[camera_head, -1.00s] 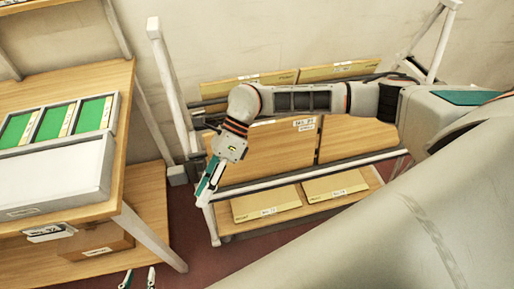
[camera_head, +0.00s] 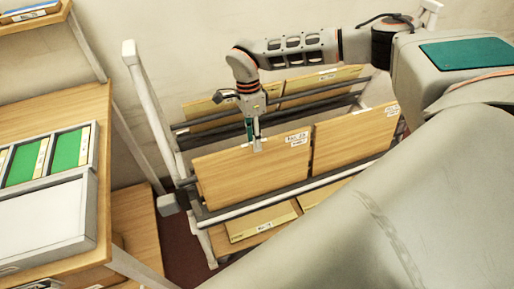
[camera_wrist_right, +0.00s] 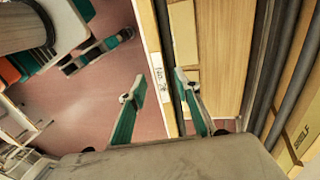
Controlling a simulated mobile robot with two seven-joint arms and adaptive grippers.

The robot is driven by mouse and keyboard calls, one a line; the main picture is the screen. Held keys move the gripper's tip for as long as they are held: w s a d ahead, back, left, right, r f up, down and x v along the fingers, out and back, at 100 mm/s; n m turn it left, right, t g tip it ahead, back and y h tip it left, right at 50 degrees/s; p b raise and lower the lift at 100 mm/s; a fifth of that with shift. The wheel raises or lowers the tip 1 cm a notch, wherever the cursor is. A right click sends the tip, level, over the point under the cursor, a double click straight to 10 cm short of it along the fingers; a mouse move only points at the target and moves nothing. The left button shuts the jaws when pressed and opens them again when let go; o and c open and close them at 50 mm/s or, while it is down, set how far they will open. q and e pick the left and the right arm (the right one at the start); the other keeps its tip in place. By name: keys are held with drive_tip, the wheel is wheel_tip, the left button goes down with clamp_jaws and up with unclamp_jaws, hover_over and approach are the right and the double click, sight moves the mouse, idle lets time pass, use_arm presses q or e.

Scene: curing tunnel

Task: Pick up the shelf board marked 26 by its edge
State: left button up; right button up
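A wooden board (camera_head: 240,172) with a white label stands tilted at the left of the rack's front row. The label seems to start with "No."; its number is too small to read surely. My right gripper (camera_head: 254,145) points down at this board's top edge. In the right wrist view, its fingers (camera_wrist_right: 162,78) are apart, with a labelled board edge (camera_wrist_right: 157,50) between them. I see clear gaps and cannot tell of any touch. My left gripper (camera_wrist_right: 105,40) appears at the upper left of the wrist view, fingers apart, and is outside the head view.
Another board (camera_head: 355,140) stands close on the right. More boards (camera_head: 222,115) stand behind. A lower board (camera_head: 262,222) lies below the front rail (camera_head: 290,192). A rack post (camera_head: 148,115) and a bench with a green-panelled case (camera_head: 62,155) are at left.

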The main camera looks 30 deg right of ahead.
drive_tip(key=shift+x, duration=1.5)
drive_tip(key=shift+w, duration=0.1)
drive_tip(key=shift+c, duration=0.4)
clamp_jaws()
drive_tip(key=shift+w+r, duration=0.1)
drive_tip(key=shift+r, duration=0.4)
drive_tip(key=s+v, duration=0.2)
drive_tip(key=v, duration=0.7)
drive_tip(key=s+a+r+v, duration=0.1)
drive_tip(key=s+v, duration=0.1)
drive_tip(key=v, duration=0.7)
drive_tip(key=shift+r+p, duration=0.25)
drive_tip(key=shift+p, duration=0.2)
